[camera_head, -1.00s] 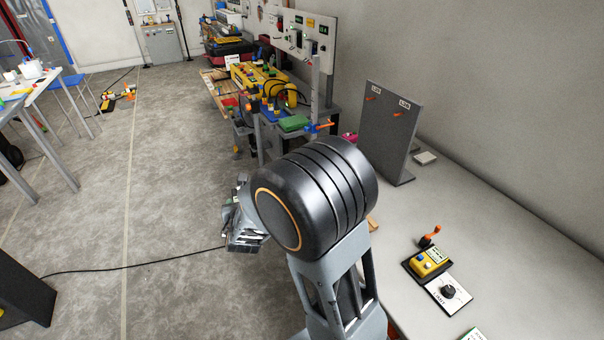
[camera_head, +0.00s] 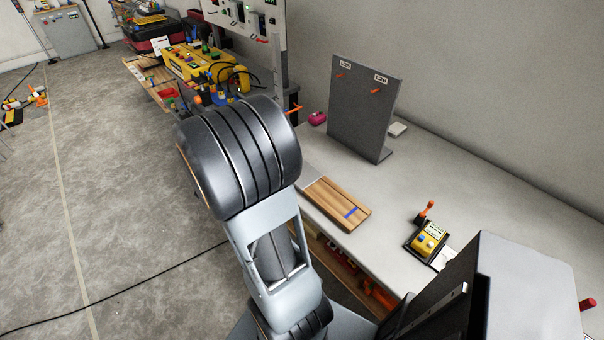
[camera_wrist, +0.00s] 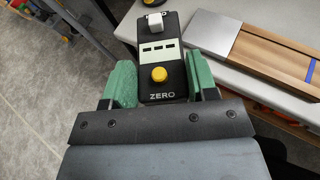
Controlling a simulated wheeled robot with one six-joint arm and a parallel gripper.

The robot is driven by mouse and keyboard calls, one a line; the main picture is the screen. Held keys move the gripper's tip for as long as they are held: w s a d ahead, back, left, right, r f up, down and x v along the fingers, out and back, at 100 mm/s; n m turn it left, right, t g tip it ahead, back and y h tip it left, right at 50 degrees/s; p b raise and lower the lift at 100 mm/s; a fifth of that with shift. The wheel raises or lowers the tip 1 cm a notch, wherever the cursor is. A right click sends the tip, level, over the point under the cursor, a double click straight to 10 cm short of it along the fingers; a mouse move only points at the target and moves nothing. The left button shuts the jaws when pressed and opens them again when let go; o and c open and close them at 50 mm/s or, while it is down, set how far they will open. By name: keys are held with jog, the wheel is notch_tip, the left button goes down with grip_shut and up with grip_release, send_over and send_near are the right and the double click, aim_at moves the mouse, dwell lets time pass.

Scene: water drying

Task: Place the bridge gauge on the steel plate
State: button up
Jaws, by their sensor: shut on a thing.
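My gripper (camera_wrist: 163,85) shows in the wrist view, its two green fingers shut on a black gauge. This bridge gauge (camera_wrist: 158,56) has a yellow button, a "ZERO" label, a pale panel with dark windows and a white block at its far end. The steel plate (camera_wrist: 207,36) is a bare grey sheet on the near-left end of a wooden board, right of the gauge and apart from it. In the head view the wooden board (camera_head: 337,203) lies on the bench, its steel end (camera_head: 310,184) to the left. My arm hides the gripper and gauge there.
The grey bench (camera_head: 480,190) has free room around the board. A dark upright panel with orange pegs (camera_head: 362,105) stands behind it. A yellow control box with an orange lever (camera_head: 428,240) sits to the right. A cluttered workbench (camera_head: 205,70) stands further back.

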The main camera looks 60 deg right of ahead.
jog(key=s+d+m+g, duration=0.3)
jog(key=s+d+g, duration=0.1)
jog(key=s, duration=0.3)
jog(key=s+d+m+g, duration=0.3)
jog(key=s+m, duration=0.1)
jog(key=s, duration=0.4)
jog(key=shift+g, duration=0.3)
jog(key=w+d+f, duration=0.8)
jog(key=w+f, duration=0.1)
jog(key=shift+w+d, duration=0.1)
jog(key=shift+d, duration=0.3)
jog(key=shift+w+d+f, duration=0.15)
jog(key=shift+d+f, duration=0.05)
jog(key=shift+w+d+f, duration=0.1)
jog(key=shift+f, duration=0.8)
jog(key=shift+w+d+f, duration=0.1)
jog(key=shift+f, duration=0.8)
jog(key=shift+f, duration=0.15)
jog(key=o, duration=1.1)
jog(key=shift+a, duration=0.1)
jog(key=shift+c, duration=0.2)
